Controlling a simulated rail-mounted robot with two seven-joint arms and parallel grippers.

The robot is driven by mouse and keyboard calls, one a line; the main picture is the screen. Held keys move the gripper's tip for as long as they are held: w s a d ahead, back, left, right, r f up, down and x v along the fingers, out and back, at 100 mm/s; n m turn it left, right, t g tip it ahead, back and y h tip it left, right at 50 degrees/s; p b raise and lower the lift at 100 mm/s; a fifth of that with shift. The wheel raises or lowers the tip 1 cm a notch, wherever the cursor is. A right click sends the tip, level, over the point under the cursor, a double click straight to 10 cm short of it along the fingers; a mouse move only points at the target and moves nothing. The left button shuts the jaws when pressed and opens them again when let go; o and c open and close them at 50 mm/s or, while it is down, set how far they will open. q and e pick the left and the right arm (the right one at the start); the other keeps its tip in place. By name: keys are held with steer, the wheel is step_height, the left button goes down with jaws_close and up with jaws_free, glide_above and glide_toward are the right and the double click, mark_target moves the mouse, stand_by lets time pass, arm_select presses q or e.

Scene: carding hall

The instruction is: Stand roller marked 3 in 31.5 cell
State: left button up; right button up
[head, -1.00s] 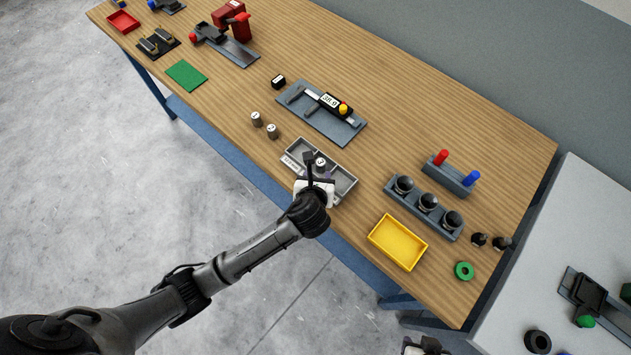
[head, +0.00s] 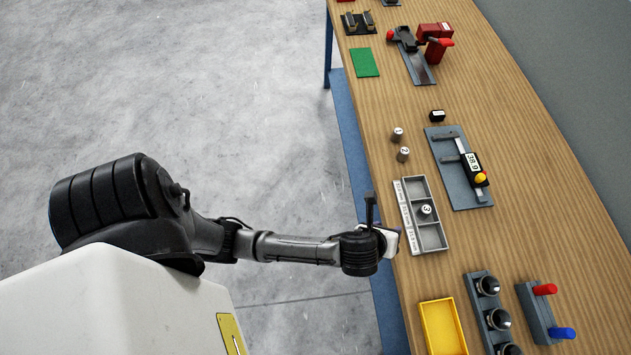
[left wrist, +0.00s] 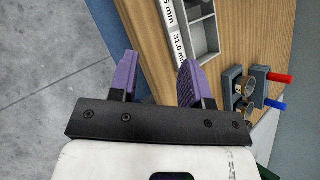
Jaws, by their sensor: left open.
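The roller marked 3 (head: 426,209) stands upright in the middle cell of the grey three-cell tray (head: 442,213), number facing up. In the left wrist view, the tray's label strip (left wrist: 180,42) reads 31.0 at the end cell; the label beside it, at the middle cell, is cut off and ends in "5 mm". My left gripper (left wrist: 159,66) is open and empty, its purple fingers apart. In the head view it is beside the tray's label side, at the table's edge, not touching the roller. My right gripper is out of view.
Rollers marked 1 (head: 398,134) and 2 (head: 403,154) stand on the table beyond the tray. A gauge (head: 473,170) reading about 38.0 lies to the right. A yellow bin (head: 424,328) and a socket block (head: 473,297) are nearer.

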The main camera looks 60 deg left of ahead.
arm_select(q)
steer(key=s+a+n+g+h, duration=0.1)
steer(key=s+a+n+g, duration=0.1)
steer(key=s+n, duration=0.8)
steer(key=s+a+f+n+g+h, duration=0.1)
steer(key=s+a+n+g, duration=0.2)
steer(key=s+n, duration=0.7)
steer(key=a+n, duration=0.1)
steer(key=n, duration=0.3)
steer(key=shift+a+f+h, duration=0.15)
steer(key=shift+a+h, duration=0.05)
steer(key=shift+h, duration=0.1)
